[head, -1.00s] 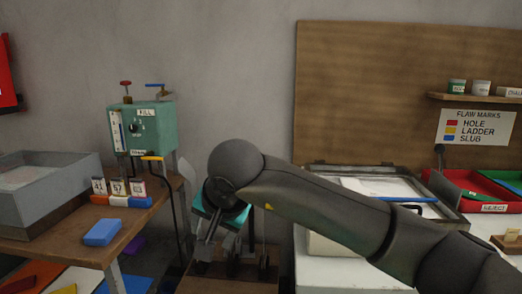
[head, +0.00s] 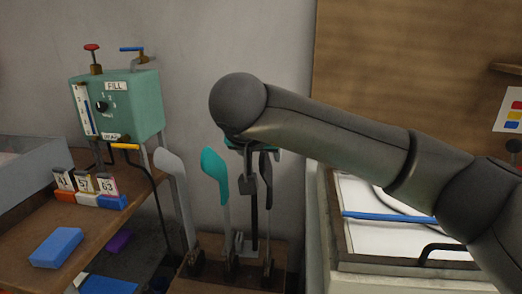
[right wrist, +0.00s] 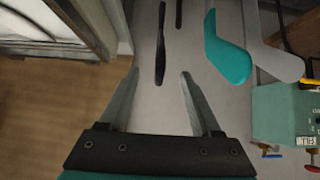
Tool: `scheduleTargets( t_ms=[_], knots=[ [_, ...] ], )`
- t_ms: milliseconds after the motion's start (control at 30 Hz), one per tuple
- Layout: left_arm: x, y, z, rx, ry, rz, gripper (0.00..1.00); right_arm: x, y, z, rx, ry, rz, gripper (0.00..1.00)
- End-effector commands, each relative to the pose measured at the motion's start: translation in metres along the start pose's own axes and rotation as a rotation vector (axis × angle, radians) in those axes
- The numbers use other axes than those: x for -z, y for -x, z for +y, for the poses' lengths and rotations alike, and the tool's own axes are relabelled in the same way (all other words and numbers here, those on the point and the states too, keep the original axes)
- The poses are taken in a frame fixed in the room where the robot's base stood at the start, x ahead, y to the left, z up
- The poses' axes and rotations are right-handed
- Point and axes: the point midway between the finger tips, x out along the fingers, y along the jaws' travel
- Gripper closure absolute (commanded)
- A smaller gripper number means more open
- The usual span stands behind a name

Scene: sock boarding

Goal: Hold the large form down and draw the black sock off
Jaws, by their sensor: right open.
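A row of upright forms stands on a low wooden stand (head: 215,280). A dark, narrow upright shape (head: 266,185), seen almost edge-on, stands at the right of the row and looks like the black sock on its form. In the right wrist view a slim dark form (right wrist: 160,50) lies just beyond the gap between my fingertips, apart from them. My right gripper (head: 252,190) points down above the row, partly hidden by its own arm; its spread, empty fingers show in the right wrist view (right wrist: 157,78). My left gripper is not in view.
A teal form (head: 214,168) and a grey form (head: 171,165) stand left of my right gripper. A green machine (head: 118,105) with taps, numbered blocks (head: 85,190) and a blue block (head: 57,247) are on the left bench. A framed tray (head: 400,215) is at right.

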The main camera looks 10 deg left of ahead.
Motion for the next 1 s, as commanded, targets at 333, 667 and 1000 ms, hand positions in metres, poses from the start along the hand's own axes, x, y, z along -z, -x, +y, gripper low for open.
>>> scheduleTargets(
  t_ms=[333, 667, 1000],
  knots=[
    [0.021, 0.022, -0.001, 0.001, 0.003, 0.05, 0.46, -0.002, -0.041, 0.0, 0.0, -0.002, -0.003, 0.35],
    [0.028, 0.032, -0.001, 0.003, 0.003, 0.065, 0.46, -0.001, -0.056, 0.0, 0.0, -0.001, -0.002, 0.35],
    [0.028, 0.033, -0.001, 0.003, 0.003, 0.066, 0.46, -0.001, -0.056, 0.0, 0.001, -0.001, -0.002, 0.44]
  ],
)
